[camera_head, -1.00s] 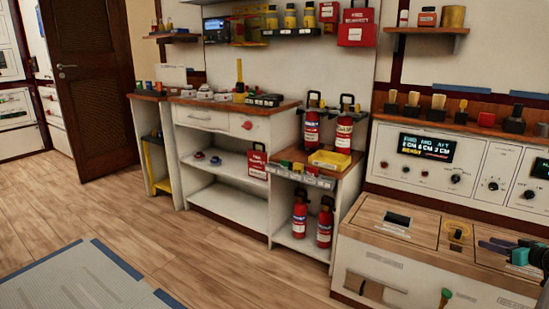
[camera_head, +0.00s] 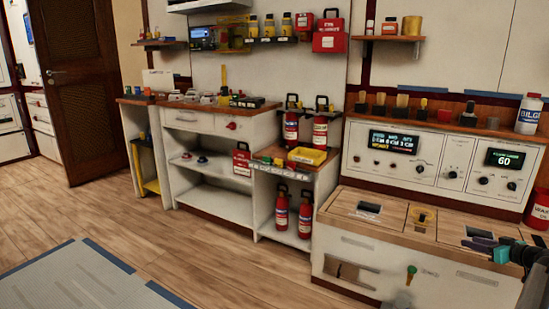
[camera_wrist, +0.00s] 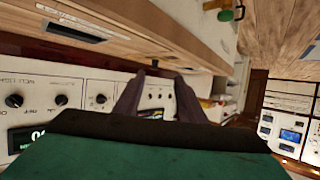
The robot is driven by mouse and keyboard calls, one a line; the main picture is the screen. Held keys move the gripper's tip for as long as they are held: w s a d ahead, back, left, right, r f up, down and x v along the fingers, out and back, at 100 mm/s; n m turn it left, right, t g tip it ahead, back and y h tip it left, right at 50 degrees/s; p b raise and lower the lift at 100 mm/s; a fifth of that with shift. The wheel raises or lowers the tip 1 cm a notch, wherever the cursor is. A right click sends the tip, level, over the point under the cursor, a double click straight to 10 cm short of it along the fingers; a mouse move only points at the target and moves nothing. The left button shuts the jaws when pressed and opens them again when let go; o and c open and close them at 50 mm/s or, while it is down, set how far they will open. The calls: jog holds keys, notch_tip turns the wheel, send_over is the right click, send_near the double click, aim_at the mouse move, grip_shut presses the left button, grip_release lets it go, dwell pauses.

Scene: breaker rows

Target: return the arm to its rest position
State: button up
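My gripper (camera_head: 480,245) is at the right edge of the head view, over the wooden top of the low white counter (camera_head: 345,244). Its dark fingers point left and its teal body is behind them. In the wrist view my gripper (camera_wrist: 160,84) shows two fingers spread apart with an empty gap between them. It holds nothing. The control panel (camera_wrist: 75,97) shows beyond the fingers in the wrist view, with knobs and part of a display. Most of my arm is outside the head view.
The panel (camera_head: 432,165) with knobs and displays stands behind the counter. A white bottle (camera_head: 529,114) and a red container (camera_head: 538,210) are at the far right. Red extinguishers (camera_head: 305,215) stand left of the counter.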

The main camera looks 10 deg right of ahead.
jog(key=w+a+f+n+g+y+p, duration=0.15)
jog(key=w+a+p, duration=0.45)
jog(key=a, duration=0.6)
jog(key=w+a+f+n+g+y+p, duration=0.1)
jog(key=w+a+f+y+p, duration=0.2)
jog(key=w+a, duration=0.75)
jog(key=s+a+f+n+g+y+p, duration=0.1)
jog(key=s+a+f+g+p, duration=0.2)
jog(key=a, duration=0.8)
jog(key=s+a+f+n+g+y+p, duration=0.15)
jog(key=a+p, duration=0.35)
jog(key=a, duration=0.6)
jog(key=s+a+f+g+p, duration=0.1)
jog(key=s+a+f+p, duration=0.25)
jog(key=a, duration=0.75)
jog(key=s+a+f+g+h+p, duration=0.3)
jog(key=s+a+g+p, duration=0.55)
jog(key=s+a, duration=1.35)
jog(key=s+d+g+h+p, duration=0.15)
jog(key=s+p, duration=0.35)
jog(key=s, duration=0.9)
jog(key=s+d+r+m+h, duration=0.1)
jog(key=s+d+m+h, duration=0.2)
jog(key=s+d+m, duration=0.3)
jog(key=shift+s+d+r+g+h, duration=0.3)
jog(key=shift+s+d+g+h, duration=0.15)
jog(key=shift+s, duration=0.5)
